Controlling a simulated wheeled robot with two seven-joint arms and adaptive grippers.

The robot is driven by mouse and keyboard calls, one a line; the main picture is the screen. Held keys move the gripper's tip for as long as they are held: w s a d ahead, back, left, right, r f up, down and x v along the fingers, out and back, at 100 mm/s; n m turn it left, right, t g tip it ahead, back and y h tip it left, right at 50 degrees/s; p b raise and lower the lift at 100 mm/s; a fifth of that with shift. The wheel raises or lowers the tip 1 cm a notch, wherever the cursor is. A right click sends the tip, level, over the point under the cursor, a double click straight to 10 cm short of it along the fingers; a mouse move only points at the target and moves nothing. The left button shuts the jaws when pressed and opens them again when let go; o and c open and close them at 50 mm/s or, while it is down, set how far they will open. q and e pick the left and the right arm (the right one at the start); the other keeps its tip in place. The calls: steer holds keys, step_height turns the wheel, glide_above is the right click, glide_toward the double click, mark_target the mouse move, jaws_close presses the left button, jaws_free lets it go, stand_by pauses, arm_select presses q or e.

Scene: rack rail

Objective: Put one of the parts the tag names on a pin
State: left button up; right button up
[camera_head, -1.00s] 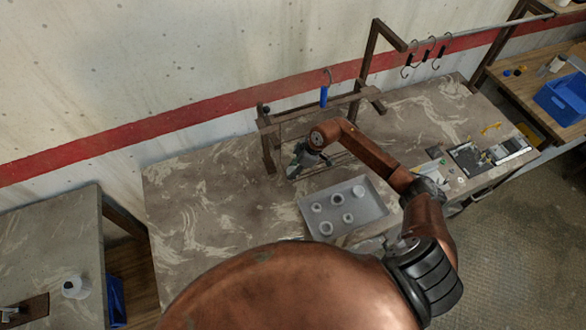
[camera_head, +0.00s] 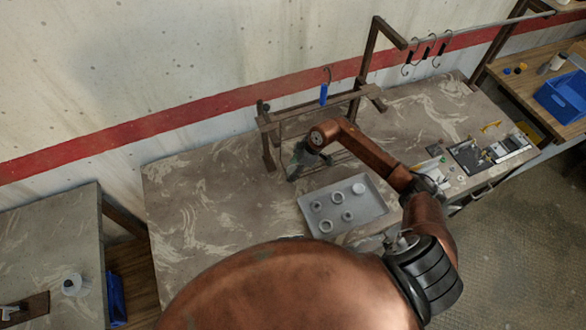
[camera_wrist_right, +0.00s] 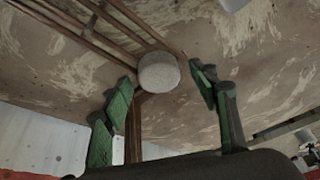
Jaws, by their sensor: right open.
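A shallow grey tray (camera_head: 372,205) on the bench holds several pale round parts, including a ring-like part (camera_head: 325,226) and a flat-looking round part (camera_head: 358,188). My right gripper (camera_head: 297,171) is beside the rack, left of and behind the tray. In the right wrist view its green fingers (camera_wrist_right: 161,76) are open. A pale grey cylinder (camera_wrist_right: 158,72) shows between the fingers, with gaps on both sides, at the rack's bars. I cannot tell whether it sits on a pin. No readable tag shows. My left gripper is not in view.
A brown rack (camera_head: 270,145) stands at the back of the bench, with a blue item (camera_head: 323,95) hanging above it. Dark hooks (camera_head: 427,50) hang from a rail. Tools and small parts (camera_head: 470,155) lie at the right. The bench's left side is clear.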

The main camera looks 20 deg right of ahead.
steer(key=v, duration=1.2)
